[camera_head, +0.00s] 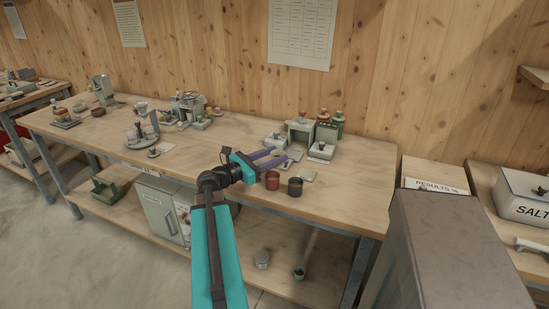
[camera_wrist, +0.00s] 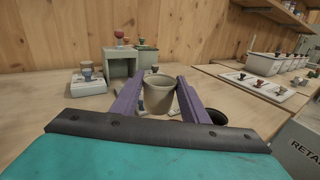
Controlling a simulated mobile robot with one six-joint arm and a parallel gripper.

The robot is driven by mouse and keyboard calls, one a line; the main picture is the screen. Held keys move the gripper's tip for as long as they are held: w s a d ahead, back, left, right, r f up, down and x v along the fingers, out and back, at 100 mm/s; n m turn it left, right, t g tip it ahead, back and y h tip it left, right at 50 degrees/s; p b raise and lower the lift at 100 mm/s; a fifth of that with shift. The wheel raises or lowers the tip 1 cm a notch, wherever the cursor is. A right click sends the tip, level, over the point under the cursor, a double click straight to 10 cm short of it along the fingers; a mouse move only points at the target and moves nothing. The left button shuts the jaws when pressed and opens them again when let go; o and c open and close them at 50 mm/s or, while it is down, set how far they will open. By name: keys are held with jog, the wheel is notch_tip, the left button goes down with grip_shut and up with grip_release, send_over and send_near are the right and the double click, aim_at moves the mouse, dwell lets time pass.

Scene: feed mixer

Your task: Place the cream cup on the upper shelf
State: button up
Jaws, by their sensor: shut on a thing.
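The cream cup (camera_wrist: 158,95) stands upright between the two purple fingers of my gripper (camera_wrist: 160,92) in the wrist view, and the fingers are shut on it. In the head view my gripper (camera_head: 277,158) is over the right half of the workbench, where the cup is small and partly hidden by the fingers. A wooden wall shelf (camera_head: 537,76) shows at the right edge of the head view. A shelf (camera_wrist: 272,11) also shows at the upper right of the wrist view.
A red cup (camera_head: 272,181) and a dark cup (camera_head: 295,187) stand near the bench front, close to my gripper. A grey-green stand (camera_head: 300,132) and small scales (camera_head: 321,151) are behind. A tall grey cabinet (camera_head: 455,235) stands right of the bench. The bench's right end (camera_head: 360,190) is clear.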

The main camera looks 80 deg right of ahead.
jog(key=shift+w, duration=0.15)
jog(key=w+a, duration=0.1)
jog(key=w, duration=0.2)
jog(key=w+a+n+t+h, duration=0.1)
jog(key=w, duration=0.2)
jog(key=w+t, duration=0.1)
jog(key=w, duration=0.3)
jog(key=shift+a+f+n+h, duration=0.3)
jog(key=shift+a+f+n, duration=0.1)
jog(key=w+a+f+n+t+h, duration=0.15)
jog(key=w+a+n+t, duration=0.35)
jog(key=w+a, duration=1.15)
jog(key=w+a+f+n+t+h, duration=0.1)
jog(key=w+a+f+n+t, duration=0.4)
jog(key=w+a, duration=1.15)
jog(key=w+a+n+t+y, duration=0.2)
jog(key=w+a+t, duration=0.3)
jog(key=a, duration=1.1)
jog(key=w+a+f+n+t+y, duration=0.1)
jog(key=w+a+t, duration=0.4)
jog(key=a, duration=1.2)
jog(key=shift+n+t+y, duration=0.35)
jog(key=shift+n+t, duration=0.25)
jog(key=shift+f, duration=0.1)
